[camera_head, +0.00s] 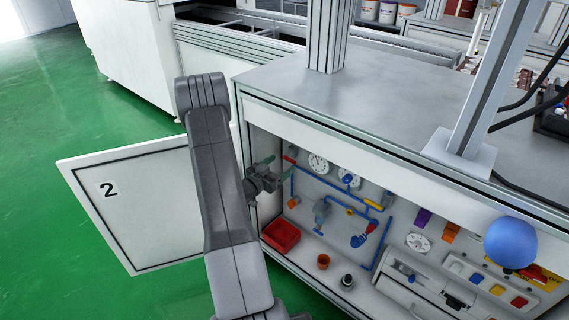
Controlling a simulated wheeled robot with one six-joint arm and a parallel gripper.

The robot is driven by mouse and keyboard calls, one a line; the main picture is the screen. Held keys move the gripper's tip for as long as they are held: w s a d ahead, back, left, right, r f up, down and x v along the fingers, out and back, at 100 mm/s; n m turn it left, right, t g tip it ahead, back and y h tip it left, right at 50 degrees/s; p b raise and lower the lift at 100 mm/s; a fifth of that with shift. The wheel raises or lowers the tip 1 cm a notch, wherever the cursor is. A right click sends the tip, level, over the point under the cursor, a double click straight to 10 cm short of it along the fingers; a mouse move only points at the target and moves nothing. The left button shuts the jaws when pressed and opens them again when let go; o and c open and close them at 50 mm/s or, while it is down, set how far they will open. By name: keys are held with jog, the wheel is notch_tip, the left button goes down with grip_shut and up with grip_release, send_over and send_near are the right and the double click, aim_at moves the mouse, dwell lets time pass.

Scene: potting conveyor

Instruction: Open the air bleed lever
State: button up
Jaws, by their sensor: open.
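Inside the open cabinet, blue pipes (296,187) on the back panel carry several small coloured fittings. These include a yellow piece (374,204), a red piece (371,227) and a blue one (358,240). I cannot tell which of them is the air bleed lever, or its position. My gripper (277,167) is at the left of the cabinet opening, near the left end of the pipes. It is open and appears empty.
The door marked 2 (150,205) stands open at left. A blue ball (511,242) is at right.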

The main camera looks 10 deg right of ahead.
aim_at(288, 159)
jog(key=shift+x, duration=1.6)
jog(key=shift+s, duration=0.1)
jog(key=c, duration=1)
